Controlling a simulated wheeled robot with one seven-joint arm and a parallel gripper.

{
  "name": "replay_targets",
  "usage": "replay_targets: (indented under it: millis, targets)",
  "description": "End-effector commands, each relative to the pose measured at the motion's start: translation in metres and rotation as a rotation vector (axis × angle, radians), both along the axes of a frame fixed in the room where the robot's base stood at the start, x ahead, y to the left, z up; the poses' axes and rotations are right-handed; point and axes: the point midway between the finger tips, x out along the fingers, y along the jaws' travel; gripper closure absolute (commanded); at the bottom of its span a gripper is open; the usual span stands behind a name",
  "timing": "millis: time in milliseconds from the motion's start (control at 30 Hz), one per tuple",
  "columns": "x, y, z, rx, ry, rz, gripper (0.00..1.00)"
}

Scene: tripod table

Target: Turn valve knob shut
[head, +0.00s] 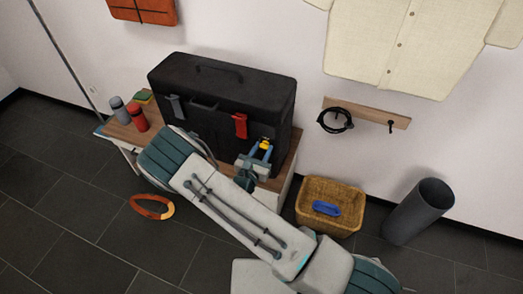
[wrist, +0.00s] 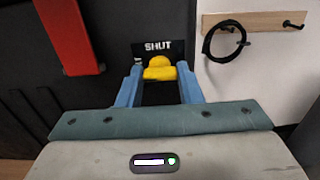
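The yellow valve knob (wrist: 159,68) is on the front of the large black case, below a black plate (wrist: 143,49) lettered "SHUT". In the head view the knob (head: 265,143) shows as a small yellow spot near the case's right end. My gripper (wrist: 160,72) faces it with two blue fingers, one on each side of the knob. The fingers are apart, and I cannot tell whether their tips touch it. In the head view my gripper (head: 260,151) is at the case front. The lower part of the plate is hidden behind the knob and fingers.
The black case (head: 190,75) stands on a wooden-topped table (head: 121,131). A red latch (wrist: 68,38) is left of the knob. A red bottle (head: 138,118) and a grey bottle (head: 119,109) stand left of the case. A wicker basket (head: 345,191) is on the floor to the right.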

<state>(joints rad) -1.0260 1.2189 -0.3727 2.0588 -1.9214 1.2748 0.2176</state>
Motion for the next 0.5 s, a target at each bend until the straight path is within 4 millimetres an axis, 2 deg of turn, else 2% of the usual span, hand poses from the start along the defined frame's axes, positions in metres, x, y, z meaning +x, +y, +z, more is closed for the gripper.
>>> replay_targets:
  millis: [267,500]
  targets:
    - [-0.0001,0.0005,-0.0001,0.012,-0.005,0.001,0.90]
    - [-0.0001,0.0007,-0.0009,0.095,-0.037,0.000,0.90]
